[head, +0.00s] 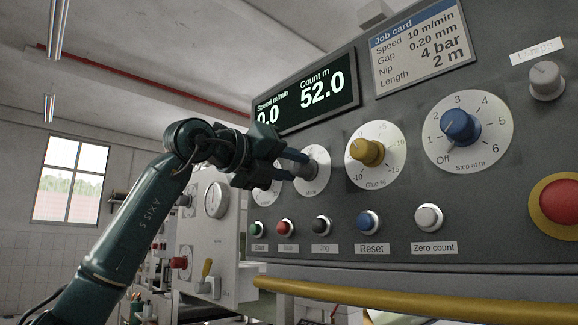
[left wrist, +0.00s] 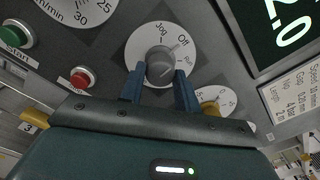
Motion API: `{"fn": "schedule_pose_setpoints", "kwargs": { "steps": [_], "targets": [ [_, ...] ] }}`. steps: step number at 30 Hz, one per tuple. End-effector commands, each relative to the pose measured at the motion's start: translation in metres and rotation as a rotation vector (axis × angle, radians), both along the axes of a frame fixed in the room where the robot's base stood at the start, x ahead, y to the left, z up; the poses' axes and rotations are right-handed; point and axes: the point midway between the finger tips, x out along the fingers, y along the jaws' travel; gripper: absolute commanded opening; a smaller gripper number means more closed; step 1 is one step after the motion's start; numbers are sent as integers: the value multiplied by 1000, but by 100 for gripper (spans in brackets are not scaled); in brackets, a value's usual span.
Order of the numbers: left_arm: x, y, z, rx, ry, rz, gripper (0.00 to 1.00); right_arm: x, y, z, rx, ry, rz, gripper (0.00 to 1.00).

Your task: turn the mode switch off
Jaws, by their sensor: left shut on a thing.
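The mode switch is a grey knob on a round white dial (head: 318,168). In the left wrist view its knob (left wrist: 160,64) sits at the middle, with the marks Jog, Off and a partly hidden Run around it. I cannot tell for sure which mark the knob points to. My left gripper (head: 299,164) comes in from the left and is shut on the knob. In the left wrist view its two blue fingers (left wrist: 160,82) stand on either side of the knob. My right gripper is not in view.
The yellow glue knob (head: 366,152) and the blue stop knob (head: 458,126) are to the right. Several push buttons, including the blue Reset (head: 368,221), line the panel below. A red stop button (head: 560,199) is at far right. A yellow rail (head: 420,302) runs underneath.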

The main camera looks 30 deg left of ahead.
Motion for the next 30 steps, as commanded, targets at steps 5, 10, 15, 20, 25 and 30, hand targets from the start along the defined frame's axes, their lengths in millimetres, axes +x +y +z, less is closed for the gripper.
{"fn": "schedule_pose_setpoints", "kwargs": {
  "steps": [5,10,15,20,25,30],
  "targets": [
    [-1,1,2,-2,-4,2,44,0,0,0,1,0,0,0],
    [0,1,1,0,-3,1,54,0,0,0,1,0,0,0],
    [-1,0,1,0,-2,0,54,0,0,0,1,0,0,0],
    [-11,4,0,0,-5,1,54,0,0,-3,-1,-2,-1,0],
    [-43,16,0,0,-7,2,54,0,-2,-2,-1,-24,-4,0],
    [-79,29,-1,1,-6,3,54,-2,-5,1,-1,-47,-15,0]
  ]
}}
